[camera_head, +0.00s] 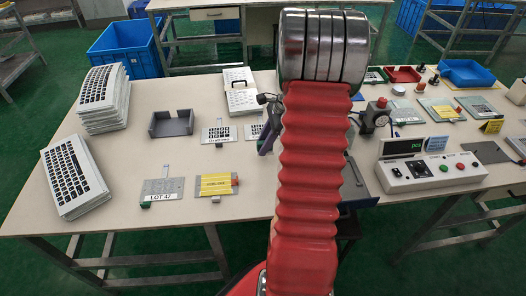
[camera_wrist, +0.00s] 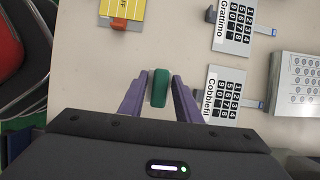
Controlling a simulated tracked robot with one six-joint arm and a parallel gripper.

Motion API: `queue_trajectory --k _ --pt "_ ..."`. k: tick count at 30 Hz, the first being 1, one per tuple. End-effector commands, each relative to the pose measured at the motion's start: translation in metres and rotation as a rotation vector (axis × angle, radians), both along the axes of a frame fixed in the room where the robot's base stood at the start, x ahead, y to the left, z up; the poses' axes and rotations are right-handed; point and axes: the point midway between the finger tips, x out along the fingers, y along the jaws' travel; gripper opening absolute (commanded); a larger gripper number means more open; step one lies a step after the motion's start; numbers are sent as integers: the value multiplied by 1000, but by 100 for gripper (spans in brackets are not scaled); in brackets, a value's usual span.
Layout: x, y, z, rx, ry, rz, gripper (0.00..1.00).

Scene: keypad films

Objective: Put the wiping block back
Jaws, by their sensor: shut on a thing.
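The wiping block (camera_wrist: 160,88) is a green block with a pale side, held between the purple fingers of my gripper (camera_wrist: 158,92) in the wrist view. The gripper is shut on it, above the beige table. In the head view my red arm hides the block and most of the gripper; only a purple finger part (camera_head: 267,141) shows at the arm's left edge.
Keypad plates (camera_wrist: 222,95) lie right of the gripper. A yellow plate (camera_head: 216,185), a LOT 47 plate (camera_head: 162,190), a grey open holder (camera_head: 171,123) and keypad stacks (camera_head: 104,99) occupy the left. A control box (camera_head: 432,172) stands right. Bare table lies between them.

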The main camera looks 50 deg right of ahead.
Motion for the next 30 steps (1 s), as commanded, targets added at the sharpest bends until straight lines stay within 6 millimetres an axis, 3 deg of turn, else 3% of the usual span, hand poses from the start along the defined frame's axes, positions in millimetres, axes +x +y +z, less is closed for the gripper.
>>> queue_trajectory --k 5,13,24,25,30 --pt "0 0 -7 1 1 -1 2" --pt "0 0 -36 0 0 0 2" --pt "0 0 -39 0 0 1 2" --pt "0 1 -39 0 0 1 31" --pt "0 1 -39 0 -1 2 43"
